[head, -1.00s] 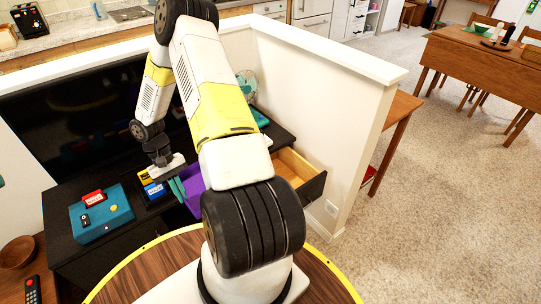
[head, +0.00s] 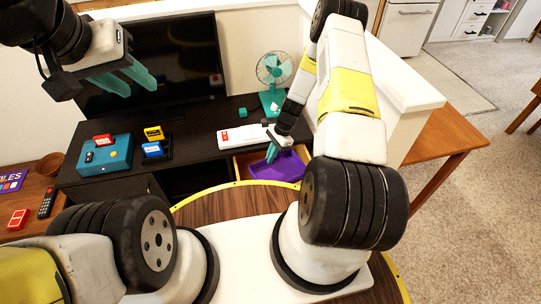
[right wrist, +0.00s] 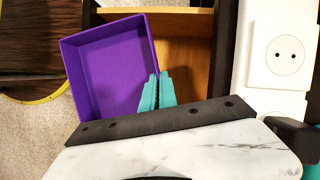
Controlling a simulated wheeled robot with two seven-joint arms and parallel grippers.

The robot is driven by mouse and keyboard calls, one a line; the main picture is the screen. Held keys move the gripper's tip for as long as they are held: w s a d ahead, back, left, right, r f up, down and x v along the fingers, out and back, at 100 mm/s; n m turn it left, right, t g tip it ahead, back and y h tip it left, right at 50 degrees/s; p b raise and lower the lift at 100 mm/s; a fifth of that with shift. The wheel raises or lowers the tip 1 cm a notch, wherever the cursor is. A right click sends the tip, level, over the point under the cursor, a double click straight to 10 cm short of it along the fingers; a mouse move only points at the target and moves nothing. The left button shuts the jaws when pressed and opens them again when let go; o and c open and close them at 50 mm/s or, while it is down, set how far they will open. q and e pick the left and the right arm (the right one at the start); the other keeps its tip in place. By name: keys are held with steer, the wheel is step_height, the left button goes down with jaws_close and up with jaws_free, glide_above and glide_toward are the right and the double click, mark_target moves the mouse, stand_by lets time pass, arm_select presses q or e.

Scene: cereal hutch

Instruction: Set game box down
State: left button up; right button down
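The purple open-topped box (head: 280,167), which I take to be the game box, is at the open drawer in the head view. It also shows in the right wrist view (right wrist: 108,62), turned at an angle and partly over the drawer. My right gripper (head: 277,150) is shut on the box's near right wall; its teal fingers (right wrist: 157,91) pinch the rim. Whether the box's underside touches anything is hidden. My left gripper (head: 122,79) is raised at the upper left, fingers apart and empty.
The open wooden drawer (right wrist: 186,55) lies under the black TV cabinet's top. A white power strip (head: 243,135), teal fan (head: 274,72), teal console (head: 105,157), yellow cartridge (head: 153,133) and blue cartridge (head: 152,149) stand on the cabinet. A white half-wall (head: 392,85) borders the right.

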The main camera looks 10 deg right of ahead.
steer(key=f+m, duration=0.1)
steer(key=f, duration=0.3)
steer(key=w+d+f+m, duration=0.1)
steer(key=f, duration=0.3)
steer(key=d+f+m+t, duration=0.1)
steer(key=f, duration=0.3)
steer(key=shift+w, duration=0.35)
steer(key=shift+f, duration=2.35)
steer(key=shift+f, duration=0.1)
steer(key=c, duration=1.7)
jaws_free()
